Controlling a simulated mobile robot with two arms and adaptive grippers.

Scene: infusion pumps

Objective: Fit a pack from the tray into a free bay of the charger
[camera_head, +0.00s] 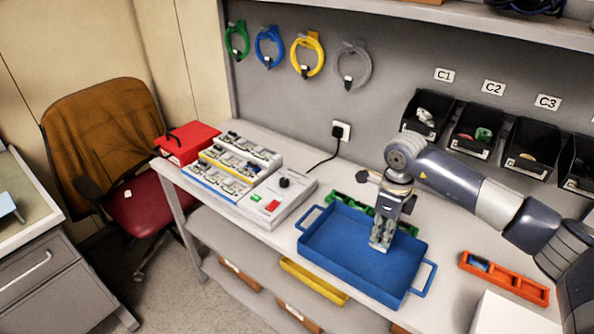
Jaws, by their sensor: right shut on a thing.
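A blue tray (333,263) with a handle at each end sits on the bench. My right gripper (381,243) points down over its right part, shut on a small pack that is mostly hidden between the fingers. I cannot tell whether the pack touches the tray floor. The visible tray floor is otherwise bare. A green holder (346,200) stands behind the tray, partly hidden by my gripper. An orange holder (521,286) with a blue piece in it lies to the right. I cannot tell for sure which unit is the charger. My left gripper is not in view.
A white unit with rows of devices (252,157) and a box with a knob and red and green buttons (287,202) stand left of the tray. A red case (187,147) is at the far left. Black bins (474,131) and coloured cable loops (307,55) hang behind.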

